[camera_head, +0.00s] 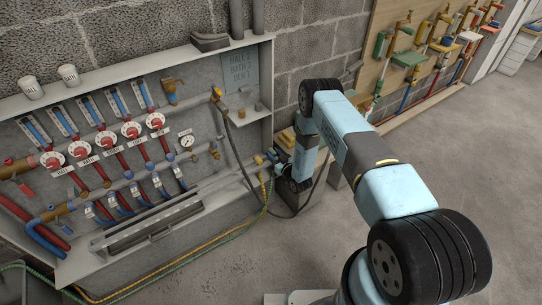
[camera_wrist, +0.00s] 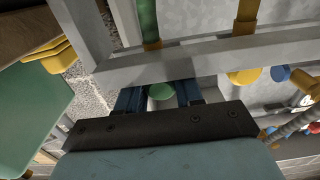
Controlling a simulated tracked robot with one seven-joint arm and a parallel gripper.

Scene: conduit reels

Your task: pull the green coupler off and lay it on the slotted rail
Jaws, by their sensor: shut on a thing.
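The green coupler (camera_wrist: 160,92) shows as a small round green end in the wrist view. It sits between the two dark blue fingers of my gripper (camera_wrist: 160,98), which is shut on it. A green hose (camera_wrist: 149,22) is in line with it beyond a grey bar; the bar hides whether they join. In the head view my arm and small scale hide the grip. A long grey rail with a dark slot (camera_head: 150,229), likely the slotted rail, lies along the cabinet's lower front, left of my arm.
A yellow coupler (camera_wrist: 243,77) and a blue one (camera_wrist: 280,74) stand right of my gripper. The grey bar (camera_wrist: 205,60) crosses close ahead. Yellow and green hoses (camera_head: 200,247) trail across the floor. Gauges and valves (camera_head: 131,130) fill the cabinet. Open floor (camera_head: 470,150) lies right.

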